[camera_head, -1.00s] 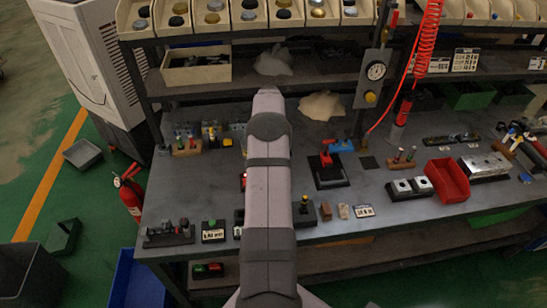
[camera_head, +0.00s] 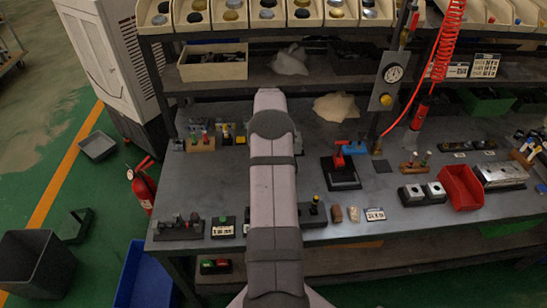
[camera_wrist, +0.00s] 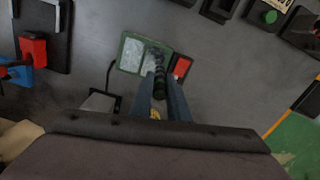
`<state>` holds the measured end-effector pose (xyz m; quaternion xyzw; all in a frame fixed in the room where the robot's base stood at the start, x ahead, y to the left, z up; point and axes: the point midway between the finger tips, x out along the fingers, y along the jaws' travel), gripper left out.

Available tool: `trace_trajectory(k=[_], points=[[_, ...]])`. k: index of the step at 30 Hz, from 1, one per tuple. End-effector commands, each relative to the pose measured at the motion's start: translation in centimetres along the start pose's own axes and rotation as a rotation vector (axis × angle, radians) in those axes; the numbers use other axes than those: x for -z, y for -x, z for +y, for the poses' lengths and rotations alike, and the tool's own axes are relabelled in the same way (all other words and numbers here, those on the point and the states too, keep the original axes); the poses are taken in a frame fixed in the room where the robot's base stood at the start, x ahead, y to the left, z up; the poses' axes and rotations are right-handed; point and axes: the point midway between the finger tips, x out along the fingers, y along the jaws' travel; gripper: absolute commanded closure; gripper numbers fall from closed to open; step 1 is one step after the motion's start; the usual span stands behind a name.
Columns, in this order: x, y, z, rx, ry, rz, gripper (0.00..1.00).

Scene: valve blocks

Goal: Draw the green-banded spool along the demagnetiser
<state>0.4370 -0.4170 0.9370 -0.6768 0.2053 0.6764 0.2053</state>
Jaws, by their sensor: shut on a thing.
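In the wrist view my gripper (camera_wrist: 161,88) is shut on a dark, ribbed spool (camera_wrist: 160,80), which points away from the wrist between the two fingers. No green band can be made out on it. Beyond the spool is a green-edged plate (camera_wrist: 130,53) with pale panels and a red block (camera_wrist: 182,66) at its right. The spool overlaps it in the picture; I cannot tell whether they touch. A grey block (camera_wrist: 100,104) with a thin black cable lies left of the fingers. I cannot tell which is the demagnetiser. In the head view my arm hides the gripper and spool.
A red valve on a black base (camera_head: 341,172) stands right of my arm. A red bin (camera_head: 461,187) stands right. Bare bench (camera_head: 215,175) shows left of my arm.

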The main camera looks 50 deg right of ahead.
Motion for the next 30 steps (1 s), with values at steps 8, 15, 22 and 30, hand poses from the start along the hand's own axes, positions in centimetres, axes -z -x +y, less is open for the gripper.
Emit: trace_trajectory(k=[8,15,22,30], points=[[0.3,0.1,-1.2,0.0,0.001,0.001,1.0],[0.5,0.1,-2.3,0.0,0.001,0.001,1.0],[0.5,1.1,-2.4,0.0,0.0,0.002,1.0],[0.6,2.3,-2.4,0.0,0.0,0.002,1.0]])
